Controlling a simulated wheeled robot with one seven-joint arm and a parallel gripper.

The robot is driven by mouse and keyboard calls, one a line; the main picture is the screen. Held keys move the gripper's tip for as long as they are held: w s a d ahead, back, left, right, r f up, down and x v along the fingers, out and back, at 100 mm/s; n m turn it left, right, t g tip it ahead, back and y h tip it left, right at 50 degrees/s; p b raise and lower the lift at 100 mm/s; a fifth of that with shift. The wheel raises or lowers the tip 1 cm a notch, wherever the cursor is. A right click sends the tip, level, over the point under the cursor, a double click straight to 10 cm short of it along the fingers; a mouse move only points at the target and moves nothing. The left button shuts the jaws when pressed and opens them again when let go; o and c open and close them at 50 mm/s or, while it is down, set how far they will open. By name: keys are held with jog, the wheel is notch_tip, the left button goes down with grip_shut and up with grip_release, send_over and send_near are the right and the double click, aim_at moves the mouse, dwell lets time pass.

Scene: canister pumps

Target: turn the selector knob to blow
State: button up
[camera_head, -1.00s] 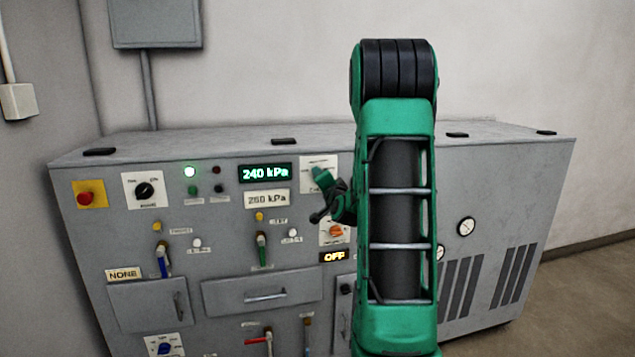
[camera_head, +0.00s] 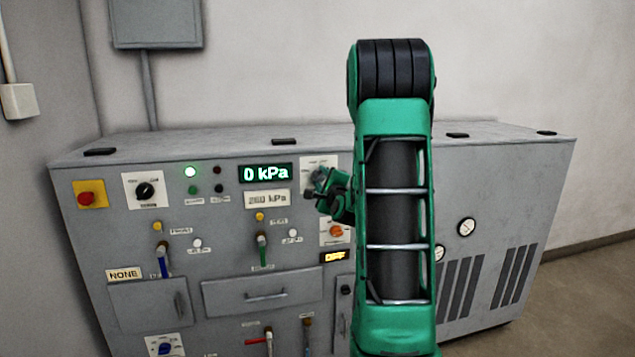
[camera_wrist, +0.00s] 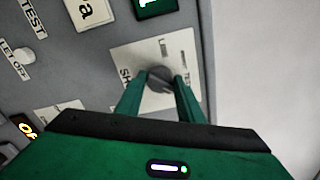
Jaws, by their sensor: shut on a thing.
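My gripper (camera_head: 320,182) is at the white plate (camera_head: 309,164) right of the green display. In the wrist view my gripper (camera_wrist: 160,96) is shut on a dark round knob (camera_wrist: 158,77), one finger on each side. Its plate (camera_wrist: 128,58) has partly hidden labels; "TEST" and the start "SH" can be made out. I cannot read "blow" on it. An orange knob (camera_head: 336,231) is just below, above an amber display (camera_head: 334,257) that seems to read OFF. The green display (camera_head: 265,173) reads 0 kPa.
The grey cabinet also carries a red button (camera_head: 85,198), a black dial (camera_head: 145,190), a blue-handled valve (camera_head: 163,262), a green-handled valve (camera_head: 262,252) and a blue knob (camera_head: 165,349). A label (camera_head: 267,199) reads 260 kPa. My arm hides the panel to the right.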

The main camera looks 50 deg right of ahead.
jog(key=shift+w+a+f+m, duration=0.1)
jog(key=shift+a+m, duration=0.05)
jog(key=shift+m, duration=0.95)
jog(key=shift+a+f+m, duration=0.1)
jog(key=shift+m, duration=1)
jog(key=o, duration=1)
jog(key=shift+o, duration=0.2)
jog(key=shift+d, duration=0.15)
jog(key=shift+r, duration=0.1)
jog(key=shift+s, duration=0.3)
jog(key=v, duration=1)
jog(key=shift+a, duration=0.25)
